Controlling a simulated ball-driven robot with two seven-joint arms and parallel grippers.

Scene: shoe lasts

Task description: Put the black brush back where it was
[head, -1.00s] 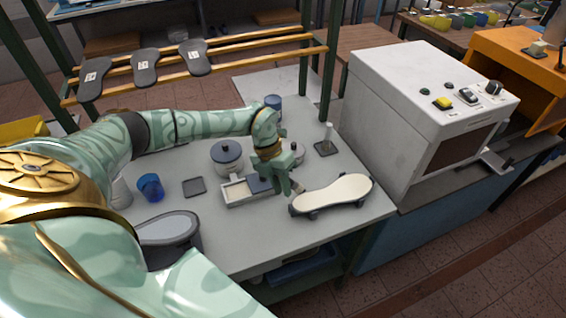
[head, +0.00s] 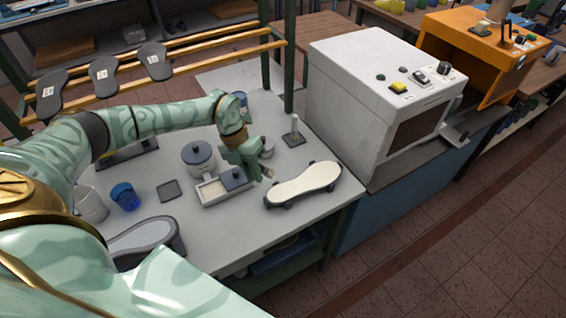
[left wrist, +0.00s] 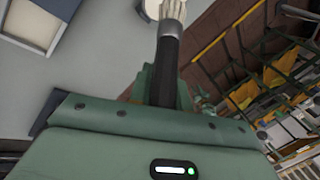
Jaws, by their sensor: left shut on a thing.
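My left gripper (head: 250,165) is shut on the black brush (left wrist: 168,70), with a dark handle, metal collar and pale bristles. In the left wrist view the bristles point away from the gripper. In the head view the small brush tip (head: 268,172) shows just beside the gripper, above the bench; most of the handle is hidden. A tray (head: 210,200) with a pale filling and a dark block lies at the left of the gripper. My right gripper is not in view.
The grey bench (head: 235,240) also holds a lidded pot (head: 198,158), a blue cup (head: 125,196), a dark square pad (head: 168,190) and a small stand with an upright peg (head: 294,132). A white machine (head: 370,100) stands at the right, and a rack of soles (head: 104,75) at the back.

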